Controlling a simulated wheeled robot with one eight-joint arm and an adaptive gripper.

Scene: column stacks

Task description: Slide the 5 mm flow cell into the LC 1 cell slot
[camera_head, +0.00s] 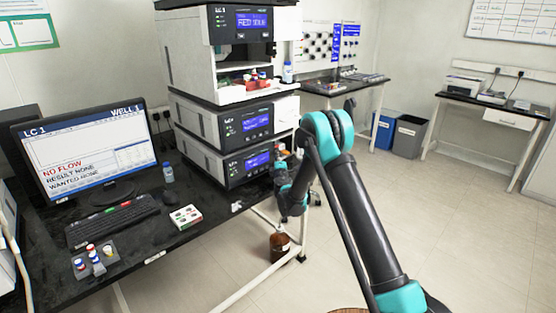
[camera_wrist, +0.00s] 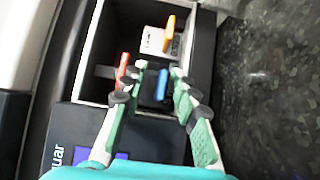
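In the wrist view, my gripper (camera_wrist: 159,70) is over an open dark compartment, its two pale green fingers apart. A blue tab (camera_wrist: 162,85) on a dark block stands between the fingers, with a gap visible on both sides. A red tab (camera_wrist: 123,66) is just left of the left fingertip. An orange tab (camera_wrist: 170,33) stands farther up beside a pale label (camera_wrist: 153,40). I cannot read which piece is the 5 mm flow cell, nor make out the cell slot. In the head view, my arm reaches down beside the LC 1 stack (camera_head: 245,165), its gripper mostly hidden.
The black bench (camera_head: 140,250) holds a monitor (camera_head: 85,150) reading "NO FLOW", a keyboard (camera_head: 112,219), a vial rack (camera_head: 95,260) and a small white tray (camera_head: 185,217). A brown bottle (camera_head: 279,243) stands below the bench edge. The floor to the right is open.

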